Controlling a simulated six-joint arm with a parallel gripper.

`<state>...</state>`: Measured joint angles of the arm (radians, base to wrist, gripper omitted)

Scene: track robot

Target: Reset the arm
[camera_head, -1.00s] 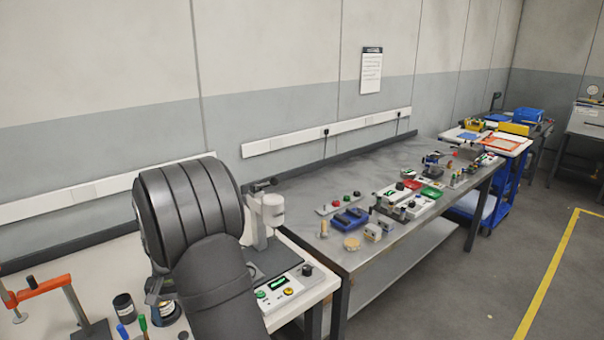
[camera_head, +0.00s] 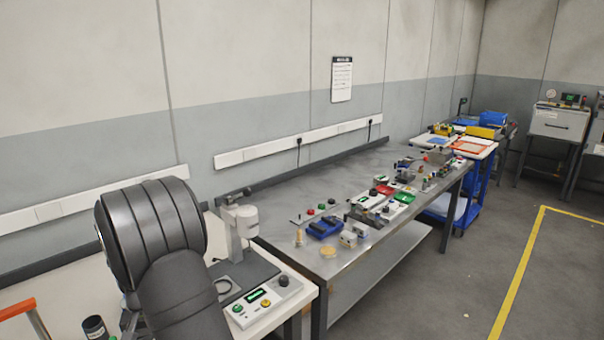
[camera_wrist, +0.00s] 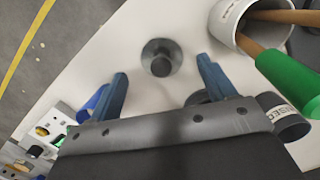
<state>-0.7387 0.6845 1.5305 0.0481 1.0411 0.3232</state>
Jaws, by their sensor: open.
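My gripper (camera_wrist: 164,85) shows in the wrist view with its two blue fingers spread apart and nothing between them. A small dark round part on a grey disc (camera_wrist: 160,58) lies on the white table (camera_wrist: 120,65) beyond and between the fingertips, apart from them. In the head view my dark arm links fill the lower left, and the gripper is mostly hidden behind them.
In the wrist view, a white cup (camera_wrist: 228,22) with a green-handled tool (camera_wrist: 290,80) and a dark labelled jar (camera_wrist: 285,118) stand close on the right. In the head view, a press-like device (camera_head: 238,232) stands beside my arm. A long grey bench (camera_head: 300,195) holds several small parts.

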